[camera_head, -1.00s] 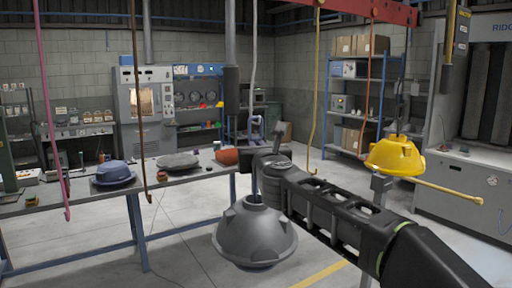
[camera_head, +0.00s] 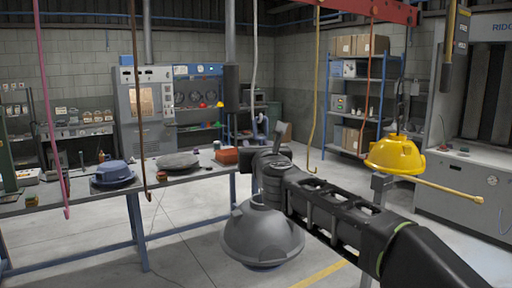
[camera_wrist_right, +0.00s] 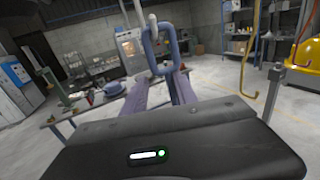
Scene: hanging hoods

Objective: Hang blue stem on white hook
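My left gripper is not in view.
A workbench (camera_head: 190,182) at left carries a blue hood (camera_head: 113,172), a grey lid (camera_head: 177,160) and an orange item (camera_head: 227,155). Pink (camera_head: 65,205), brown (camera_head: 146,190) and yellow (camera_head: 312,165) hooks hang nearby. A yellow hood (camera_head: 394,155) is at right.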

